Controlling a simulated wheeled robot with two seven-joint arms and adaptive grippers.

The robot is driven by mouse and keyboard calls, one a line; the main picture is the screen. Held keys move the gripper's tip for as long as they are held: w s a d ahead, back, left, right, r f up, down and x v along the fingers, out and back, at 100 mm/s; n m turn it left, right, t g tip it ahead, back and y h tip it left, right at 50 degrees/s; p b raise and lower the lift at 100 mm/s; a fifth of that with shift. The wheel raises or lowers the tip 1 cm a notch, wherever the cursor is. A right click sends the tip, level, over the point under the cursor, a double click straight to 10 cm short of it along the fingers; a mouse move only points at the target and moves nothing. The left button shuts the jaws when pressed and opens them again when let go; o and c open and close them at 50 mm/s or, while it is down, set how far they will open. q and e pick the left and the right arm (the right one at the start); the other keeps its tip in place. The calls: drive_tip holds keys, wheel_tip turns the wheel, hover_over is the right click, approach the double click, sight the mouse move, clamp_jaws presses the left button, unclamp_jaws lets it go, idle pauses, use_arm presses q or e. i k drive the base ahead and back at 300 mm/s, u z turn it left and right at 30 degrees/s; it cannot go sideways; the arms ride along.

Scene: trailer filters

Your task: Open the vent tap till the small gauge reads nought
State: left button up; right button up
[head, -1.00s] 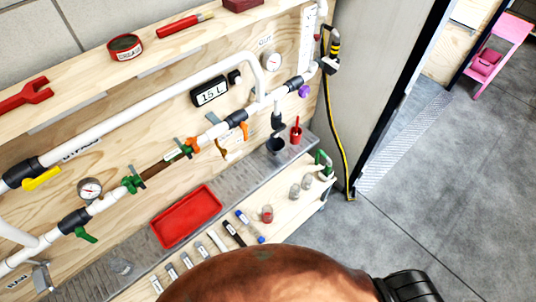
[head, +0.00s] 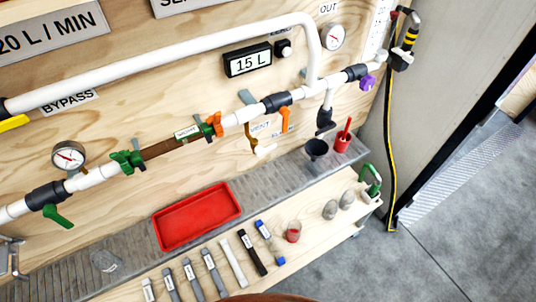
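A small brass-coloured tap (head: 250,138) with a white spout hangs below the main white pipe, beside a label that reads VENT (head: 260,126). I cannot tell whether it is open. An orange lever (head: 285,119) hangs from the pipe just right of it. One round gauge (head: 68,156) stands on the pipe at the left, with a red needle. Another gauge (head: 332,37) sits at the upper right under an OUT label. Neither reading is legible. Neither gripper shows in the head view.
A brown filter (head: 172,147) sits between green and orange couplings. A 15 L display (head: 248,59) hangs above. Floor at right is clear.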

sight(259, 150)
drive_tip(key=k, duration=1.25)
drive_tip(key=u, duration=0.8)
drive_tip(key=i, duration=1.35)
drive_tip(key=z, duration=0.45)
